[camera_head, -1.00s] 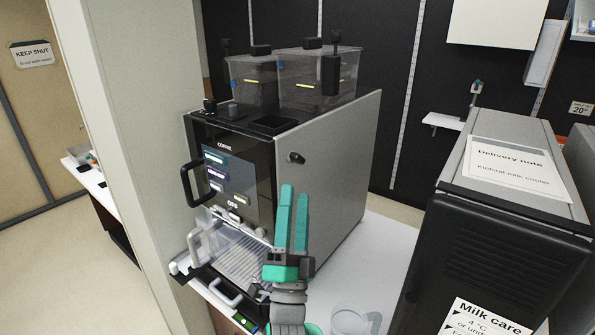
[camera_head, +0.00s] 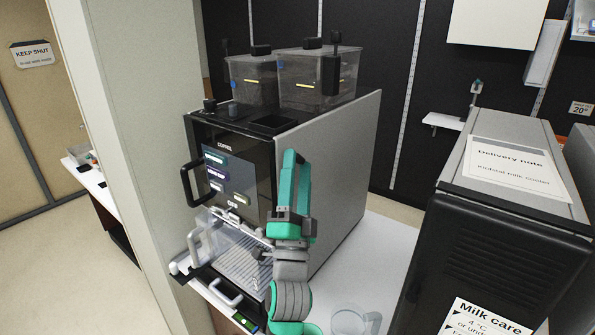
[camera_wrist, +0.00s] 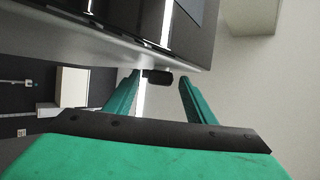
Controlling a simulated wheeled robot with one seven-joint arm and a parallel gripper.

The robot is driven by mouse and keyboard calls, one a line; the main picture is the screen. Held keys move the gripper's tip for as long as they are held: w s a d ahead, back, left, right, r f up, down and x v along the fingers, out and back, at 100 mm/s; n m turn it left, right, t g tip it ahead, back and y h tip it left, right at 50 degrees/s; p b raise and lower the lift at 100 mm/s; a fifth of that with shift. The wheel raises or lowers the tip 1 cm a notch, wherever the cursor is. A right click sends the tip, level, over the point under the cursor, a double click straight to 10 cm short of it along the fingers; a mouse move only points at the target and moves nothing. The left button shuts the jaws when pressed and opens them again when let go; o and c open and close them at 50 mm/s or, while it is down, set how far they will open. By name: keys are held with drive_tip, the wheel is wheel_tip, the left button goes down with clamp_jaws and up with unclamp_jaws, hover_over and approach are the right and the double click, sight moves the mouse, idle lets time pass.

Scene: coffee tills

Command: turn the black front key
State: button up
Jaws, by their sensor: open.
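The coffee machine (camera_head: 340,170) stands on the counter with its dark front facing left and a grey side panel facing me. In the wrist view the small black key (camera_wrist: 157,77) sticks out from the machine's grey side. In the head view my gripper hides it. My gripper (camera_head: 297,158) has teal fingers and is raised against the front part of that side panel. In the wrist view my gripper (camera_wrist: 158,82) is open, its fingertips on either side of the key with gaps visible. I cannot tell if either finger touches it.
A clear guard and drip grid (camera_head: 245,255) are at the machine's lower front, with a black door handle (camera_head: 190,184) above. A clear jug (camera_head: 352,320) stands on the counter. A milk cooler (camera_head: 490,240) stands to the right. A wall panel (camera_head: 150,130) is close on the left.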

drive_tip(key=c, duration=1)
drive_tip(key=shift+c, duration=0.2)
